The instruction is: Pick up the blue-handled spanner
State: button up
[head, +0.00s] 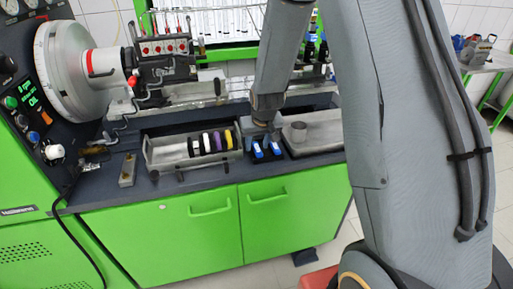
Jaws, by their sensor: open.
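My gripper (266,151) hangs down over the dark worktop at the cabinet's front edge, between two grey trays. Its two blue-tipped fingers are apart, with nothing visible between them. The left tray (165,160) holds a row of upright coloured pieces, among them black, white, yellow and a purple-blue piece (217,141). My gripper is just right of this row, apart from it. I cannot tell whether the purple-blue piece is a spanner handle; no spanner shows clearly. My arm hides part of the bench on the right.
A pump (165,58) and large dial wheel (72,68) stand at the left. A small block (127,170) lies on the worktop. The green cabinet (185,225) is below. A side table (490,62) stands far right.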

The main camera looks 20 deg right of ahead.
jog(key=shift+f, duration=0.25)
jog(key=shift+c, duration=0.5)
grip_shut()
